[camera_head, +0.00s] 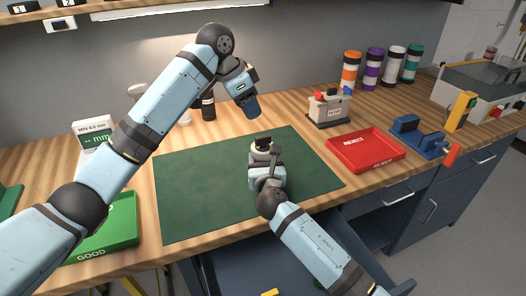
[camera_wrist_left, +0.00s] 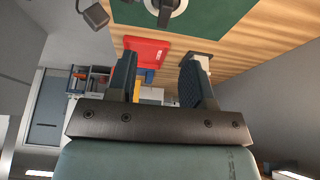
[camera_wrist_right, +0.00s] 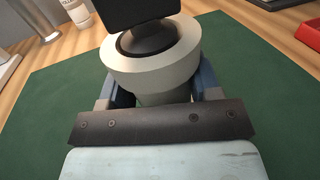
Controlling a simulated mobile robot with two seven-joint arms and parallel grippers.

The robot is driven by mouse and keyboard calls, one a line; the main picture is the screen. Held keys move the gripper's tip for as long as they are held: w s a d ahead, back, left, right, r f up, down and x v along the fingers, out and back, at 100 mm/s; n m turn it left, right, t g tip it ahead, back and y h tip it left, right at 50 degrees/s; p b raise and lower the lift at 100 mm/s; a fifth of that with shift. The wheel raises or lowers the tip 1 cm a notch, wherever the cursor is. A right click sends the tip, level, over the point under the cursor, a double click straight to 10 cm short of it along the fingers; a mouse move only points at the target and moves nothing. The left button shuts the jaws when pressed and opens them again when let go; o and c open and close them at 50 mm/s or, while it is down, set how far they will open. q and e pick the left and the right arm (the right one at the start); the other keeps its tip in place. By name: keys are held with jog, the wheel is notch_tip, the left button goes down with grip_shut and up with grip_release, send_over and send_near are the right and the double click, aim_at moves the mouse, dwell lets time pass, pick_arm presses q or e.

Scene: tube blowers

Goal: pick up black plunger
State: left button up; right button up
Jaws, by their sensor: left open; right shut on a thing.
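A pale, round, flanged body with a black plunger (camera_wrist_right: 147,36) on top stands over the green mat; the black part also shows in the head view (camera_head: 263,141). My right gripper (camera_head: 265,158) is shut on the pale body (camera_wrist_right: 125,72), below its wide collar. The black part stands up out of the collar, clear of my right fingers. The pale body's lower end is hidden.
The green mat (camera_head: 195,190) is mostly clear. A red REJECT tray (camera_head: 365,151) lies to its right and a green GOOD tray (camera_head: 112,232) to its left. A dark cylinder (camera_head: 208,108) and a small grey box device (camera_head: 328,109) stand behind. Coloured cylinders (camera_head: 373,70) stand at the back right.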

pick_arm(q)
send_over(263, 136)
jog(key=s+a, duration=0.1)
jog(key=a, duration=0.1)
jog(key=f, duration=0.5)
jog(key=shift+s+d, duration=0.2)
jog(key=shift+a+x, duration=0.15)
jog(key=shift+x, duration=1.4)
jog(key=shift+a+x, duration=0.1)
jog(key=shift+x, duration=1.45)
jog(key=shift+w, duration=0.2)
grip_shut()
